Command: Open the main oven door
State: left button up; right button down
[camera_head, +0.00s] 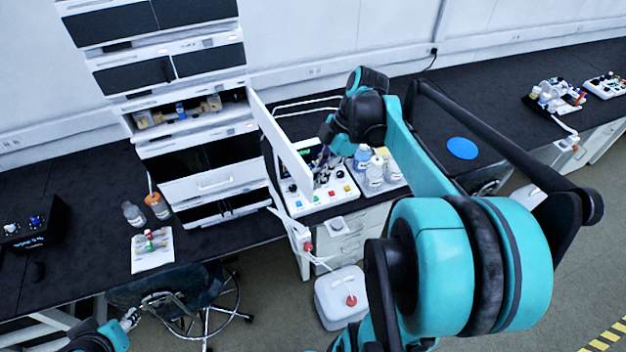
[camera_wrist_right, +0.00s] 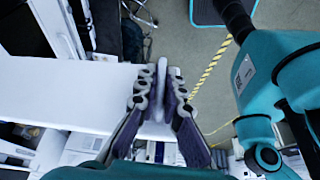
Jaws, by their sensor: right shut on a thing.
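The oven door (camera_head: 280,140) is a white panel that stands swung out from the right side of the instrument stack. The oven compartment (camera_head: 178,112) beside it is uncovered, with tan and blue parts inside. My right gripper (camera_head: 322,158) is at the door's outer edge, partly hidden by its own arm in the head view. In the right wrist view the door (camera_wrist_right: 75,92) spans the left side, and my right gripper's fingers (camera_wrist_right: 160,105) are closed on its edge. My left gripper (camera_head: 131,318) is low at the left, small and far from the door; its jaws are unclear.
A white control box (camera_head: 320,192) with buttons and several bottles (camera_head: 375,170) stand close beside the door. A white jug (camera_head: 341,298) is on the floor. A chair (camera_head: 170,290) stands before the bench. The dark bench at left has free room.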

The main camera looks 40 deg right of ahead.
pick_arm(q)
jog(key=shift+s+d, duration=0.1)
jog(key=shift+d, duration=0.3)
pick_arm(e)
jog(key=shift+d, duration=0.95)
jog(key=c, duration=1.6)
grip_release()
jog(key=shift+s, duration=0.1)
jog(key=shift+c, duration=0.2)
pick_arm(q)
jog(key=shift+s, duration=0.1)
pick_arm(e)
jog(key=v, duration=1.2)
pick_arm(q)
jog(key=shift+f, duration=0.1)
pick_arm(e)
jog(key=shift+a, duration=0.1)
